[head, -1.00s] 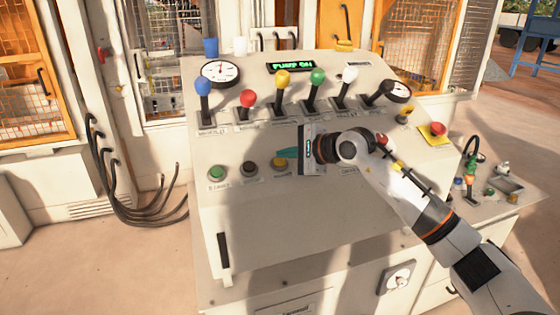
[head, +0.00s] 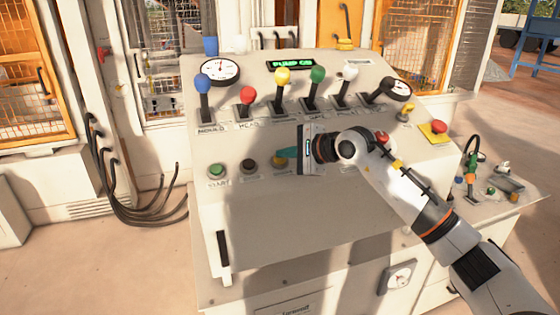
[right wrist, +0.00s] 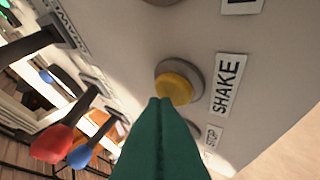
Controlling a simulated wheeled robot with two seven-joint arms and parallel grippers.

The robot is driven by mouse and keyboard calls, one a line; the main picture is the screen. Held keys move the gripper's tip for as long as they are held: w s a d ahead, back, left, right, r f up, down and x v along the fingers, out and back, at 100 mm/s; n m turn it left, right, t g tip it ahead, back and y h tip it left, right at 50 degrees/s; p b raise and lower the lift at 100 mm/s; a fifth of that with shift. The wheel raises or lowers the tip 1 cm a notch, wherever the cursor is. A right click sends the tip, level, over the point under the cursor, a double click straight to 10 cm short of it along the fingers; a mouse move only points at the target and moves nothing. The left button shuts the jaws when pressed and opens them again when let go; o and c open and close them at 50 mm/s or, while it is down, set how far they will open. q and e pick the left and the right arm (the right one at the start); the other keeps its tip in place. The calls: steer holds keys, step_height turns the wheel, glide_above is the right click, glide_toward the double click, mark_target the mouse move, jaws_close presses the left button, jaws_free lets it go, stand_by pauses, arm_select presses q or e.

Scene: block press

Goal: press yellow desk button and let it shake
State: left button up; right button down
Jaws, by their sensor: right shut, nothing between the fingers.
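The yellow desk button (head: 282,163) sits on the sloped console (head: 330,205), at the right end of a short row. In the right wrist view the yellow button (right wrist: 174,90) has a grey collar, beside a label (right wrist: 227,84) reading SHAKE. My right gripper (head: 279,153) is shut and empty. Its teal fingertips are right at the yellow button in the head view. In the right wrist view the fingertips (right wrist: 160,101) overlap the button's near edge; I cannot tell whether they touch it. My left gripper is not in view.
A green button (head: 219,171) and a dark button (head: 249,166) stand left of the yellow one. Levers with coloured knobs, such as a red one (head: 247,95), line the console above. A red button on a yellow plate (head: 439,128) is at the right. A display (head: 290,64) reads PUMP ON.

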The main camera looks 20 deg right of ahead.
steer(key=shift+w+f+b, duration=0.15)
steer(key=shift+f+b, duration=0.35)
stand_by(0.8)
steer(key=shift+r, duration=0.1)
steer(key=shift+s+r+p, duration=0.3)
steer(key=shift+s+r, duration=0.05)
steer(key=shift+r, duration=0.45)
steer(key=shift+r, duration=0.1)
steer(key=r, duration=0.1)
steer(key=s+r+p, duration=0.1)
steer(key=r, duration=0.1)
steer(key=s+r, duration=0.1)
steer(key=shift+r+p, duration=0.2)
steer(key=shift+p, duration=0.15)
